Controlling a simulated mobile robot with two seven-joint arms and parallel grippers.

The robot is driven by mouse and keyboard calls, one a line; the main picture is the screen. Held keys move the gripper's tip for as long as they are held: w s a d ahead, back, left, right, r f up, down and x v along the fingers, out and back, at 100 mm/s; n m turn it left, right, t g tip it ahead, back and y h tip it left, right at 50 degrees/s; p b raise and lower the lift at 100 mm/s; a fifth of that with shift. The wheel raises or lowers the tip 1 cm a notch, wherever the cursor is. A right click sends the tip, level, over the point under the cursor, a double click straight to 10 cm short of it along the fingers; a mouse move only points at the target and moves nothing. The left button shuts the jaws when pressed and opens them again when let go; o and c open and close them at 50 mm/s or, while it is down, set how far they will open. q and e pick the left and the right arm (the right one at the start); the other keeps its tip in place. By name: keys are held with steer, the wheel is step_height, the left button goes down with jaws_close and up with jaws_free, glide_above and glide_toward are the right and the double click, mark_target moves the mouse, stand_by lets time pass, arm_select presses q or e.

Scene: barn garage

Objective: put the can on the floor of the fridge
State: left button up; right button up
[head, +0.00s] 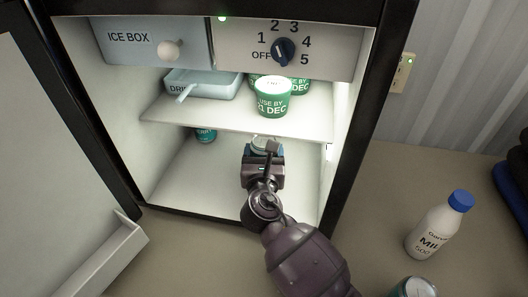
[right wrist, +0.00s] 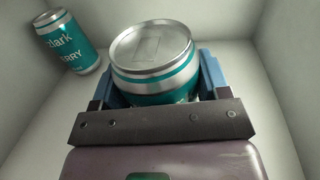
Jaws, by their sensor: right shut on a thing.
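The fridge stands open, and its floor (head: 185,185) lies below a white shelf. My right gripper (head: 264,152) is inside the lower space, shut on a teal and silver can (right wrist: 153,60). In the head view the gripper hides most of this can. In the right wrist view the can is upright between the blue finger pads (right wrist: 158,88). I cannot tell whether its base touches the fridge floor. A second teal can (right wrist: 68,42) stands at the back left of the fridge floor; it also shows in the head view (head: 205,135). My left gripper is not in view.
The shelf (head: 165,117) above holds a pale blue tray (head: 215,88) and several green tubs (head: 273,98). The open door (head: 50,180) is at left. A milk bottle (head: 438,228) and another can (head: 414,287) stand outside at right. The fridge floor left of my gripper is clear.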

steer(key=o, duration=1.1)
steer(key=shift+f, duration=0.1)
steer(key=shift+r, duration=0.2)
steer(key=shift+s, duration=0.25)
steer(key=s+p, duration=0.1)
steer(key=s, duration=0.4)
steer(key=s+p, duration=0.1)
steer(key=s, duration=0.4)
steer(key=shift+s+a, duration=0.2)
steer(key=shift+s, duration=0.55)
